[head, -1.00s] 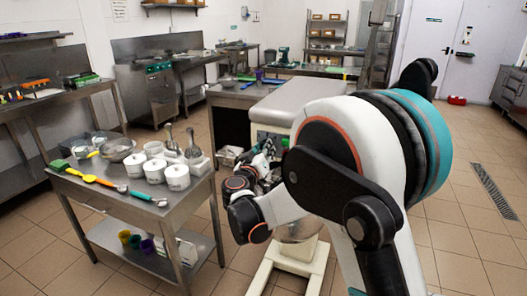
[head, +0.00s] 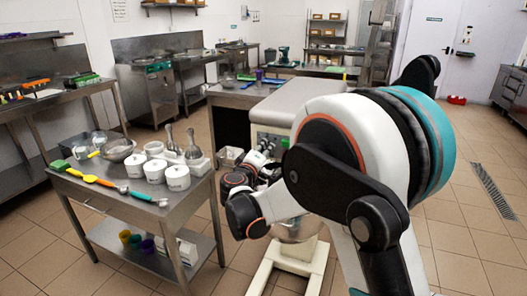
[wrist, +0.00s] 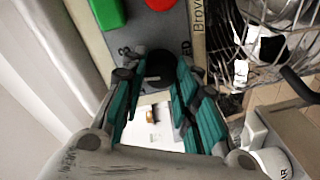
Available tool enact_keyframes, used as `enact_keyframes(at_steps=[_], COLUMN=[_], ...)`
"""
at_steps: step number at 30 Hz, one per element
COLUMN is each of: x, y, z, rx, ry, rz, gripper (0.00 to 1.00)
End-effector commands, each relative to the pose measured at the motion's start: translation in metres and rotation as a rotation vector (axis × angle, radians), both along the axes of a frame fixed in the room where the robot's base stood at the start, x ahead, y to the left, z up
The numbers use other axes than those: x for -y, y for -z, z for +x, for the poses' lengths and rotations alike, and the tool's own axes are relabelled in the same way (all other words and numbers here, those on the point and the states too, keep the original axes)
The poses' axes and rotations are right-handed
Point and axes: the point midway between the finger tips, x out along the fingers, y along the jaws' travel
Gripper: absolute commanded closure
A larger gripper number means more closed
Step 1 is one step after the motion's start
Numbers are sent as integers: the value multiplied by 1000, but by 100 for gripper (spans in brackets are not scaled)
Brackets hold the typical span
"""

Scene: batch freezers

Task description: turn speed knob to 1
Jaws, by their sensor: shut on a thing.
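The speed knob (wrist: 160,63) is a round black knob on a grey control panel (wrist: 125,40), seen in the wrist view below a green button and a red button. My gripper (wrist: 156,76) has teal-padded fingers, one on each side of the knob, and is shut on it. The fingertips hide parts of the knob's sides, and its pointer and the number it points at cannot be read. In the head view, the white machine (head: 303,97) stands behind my arm, which hides most of its front and the knob.
The red button (wrist: 160,4) and green button (wrist: 107,13) lie close to the fingertips. A wire guard (wrist: 270,35) is at the right in the wrist view. A steel table (head: 125,220) with white canisters (head: 177,177) stands left of my arm. The floor at right is clear.

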Motion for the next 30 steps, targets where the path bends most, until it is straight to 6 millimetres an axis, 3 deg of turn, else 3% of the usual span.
enact_keyframes(at_steps=[18, 30], x=[-2, -3], y=[-1, 0], z=[0, 1], rx=[-197, -290], ry=[-2, -1], rz=[-542, -797], gripper=[96, 96])
